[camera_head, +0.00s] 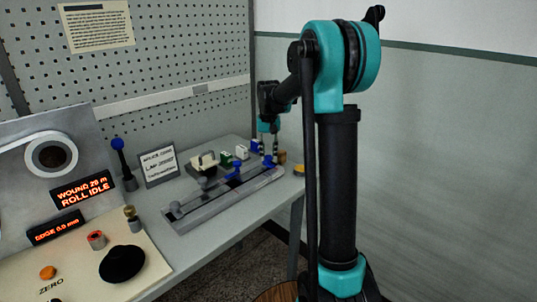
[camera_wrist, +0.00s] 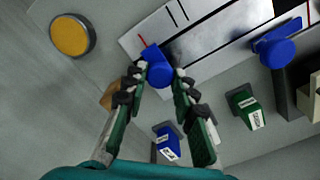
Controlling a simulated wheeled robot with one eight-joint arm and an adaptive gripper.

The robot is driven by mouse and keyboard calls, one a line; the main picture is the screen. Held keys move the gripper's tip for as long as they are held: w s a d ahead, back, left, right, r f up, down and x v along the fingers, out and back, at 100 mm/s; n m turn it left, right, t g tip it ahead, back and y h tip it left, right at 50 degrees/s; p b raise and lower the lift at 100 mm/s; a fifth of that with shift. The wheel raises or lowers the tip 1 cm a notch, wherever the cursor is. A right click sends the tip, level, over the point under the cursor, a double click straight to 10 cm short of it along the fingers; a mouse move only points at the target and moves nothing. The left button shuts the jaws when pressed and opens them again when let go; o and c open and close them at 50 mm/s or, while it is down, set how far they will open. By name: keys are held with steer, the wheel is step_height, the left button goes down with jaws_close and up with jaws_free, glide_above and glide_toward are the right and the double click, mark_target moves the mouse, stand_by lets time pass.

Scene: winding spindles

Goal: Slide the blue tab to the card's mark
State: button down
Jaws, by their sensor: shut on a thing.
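A short red line is beside the tab, and dark ticks lie further along the strip. In the head view my gripper (camera_head: 269,145) is at the far right end of the long grey rail (camera_head: 215,203). A second blue piece (camera_wrist: 275,50) sits further along the rail; it also shows in the head view (camera_head: 233,170). The card (camera_head: 158,165) stands behind the rail; its text is too small to read.
A blue box (camera_wrist: 168,143) and a green box (camera_wrist: 245,105) stand close to my fingers. A yellow disc (camera_wrist: 71,36) lies beyond the rail's end. A blue-topped lever (camera_head: 121,158) and a winding panel (camera_head: 60,150) are at the left.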

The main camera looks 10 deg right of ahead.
mark_target(257, 171)
steer(key=s+a, duration=0.2)
steer(key=a, duration=0.1)
steer(key=s+a, duration=0.1)
steer(key=a, duration=0.1)
steer(key=shift+s+a, duration=0.1)
steer(key=shift+s, duration=0.3)
steer(key=c, duration=1.2)
jaws_free()
steer(key=shift+a, duration=0.1)
step_height(257, 171, up, 12)
